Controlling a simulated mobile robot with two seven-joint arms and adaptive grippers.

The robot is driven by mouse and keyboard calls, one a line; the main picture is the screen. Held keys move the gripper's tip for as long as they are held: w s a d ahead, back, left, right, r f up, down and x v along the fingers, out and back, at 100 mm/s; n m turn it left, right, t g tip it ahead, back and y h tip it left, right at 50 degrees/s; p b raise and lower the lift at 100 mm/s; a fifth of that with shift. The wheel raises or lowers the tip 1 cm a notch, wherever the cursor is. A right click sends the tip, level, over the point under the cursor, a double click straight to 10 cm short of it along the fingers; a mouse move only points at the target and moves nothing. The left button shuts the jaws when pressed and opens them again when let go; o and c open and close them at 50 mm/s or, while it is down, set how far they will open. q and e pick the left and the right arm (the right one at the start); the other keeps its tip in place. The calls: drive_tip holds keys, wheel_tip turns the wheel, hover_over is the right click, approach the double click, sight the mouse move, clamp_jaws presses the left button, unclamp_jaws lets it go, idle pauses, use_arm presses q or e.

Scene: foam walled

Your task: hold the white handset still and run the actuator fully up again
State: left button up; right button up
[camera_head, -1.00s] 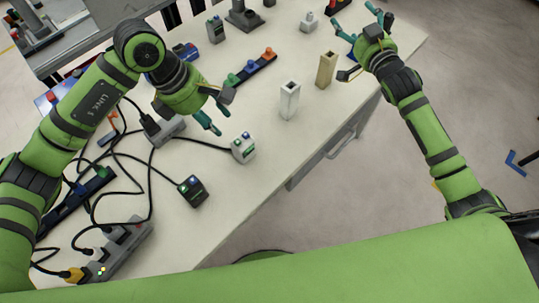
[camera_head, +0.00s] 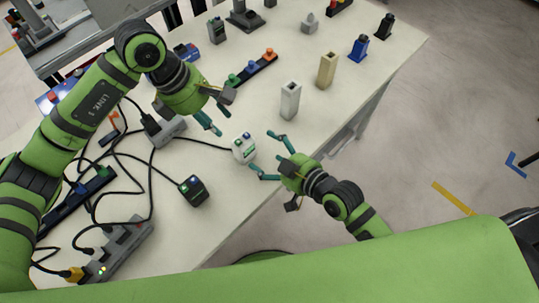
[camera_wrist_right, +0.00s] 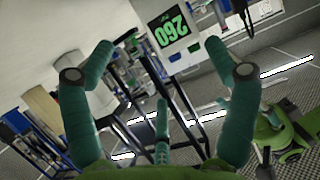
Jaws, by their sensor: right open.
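The white handset (camera_head: 240,146), with blue buttons on top and a green display on its side, stands upright near the table's front edge. In the right wrist view the handset (camera_wrist_right: 178,50) is ahead between the fingers, its display reading 260. My right gripper (camera_head: 261,151) is open just right of it, one fingertip near its lower corner; contact is unclear. My left gripper (camera_head: 222,120) is open and empty, just above and left of the handset in the picture. A cable runs left from the handset towards a grey device (camera_head: 168,130), partly hidden by my left arm; I cannot tell whether this is the actuator.
A dark handset (camera_head: 193,190) lies nearer, left of the white one. Loose cables and a grey power strip (camera_head: 122,248) crowd the left. White (camera_head: 289,102) and tan (camera_head: 326,71) blocks stand to the right. A button bar (camera_head: 250,70) lies behind.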

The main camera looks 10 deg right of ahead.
sight(252, 148)
drive_tip(key=shift+s+a+f, duration=0.25)
drive_tip(key=shift+f, duration=0.1)
drive_tip(key=shift+w+a+f, duration=0.15)
drive_tip(key=shift+w+a, duration=0.05)
drive_tip(key=x, duration=0.6)
drive_tip(key=shift+f, duration=0.1)
drive_tip(key=c, duration=1)
use_arm(q)
clamp_jaws()
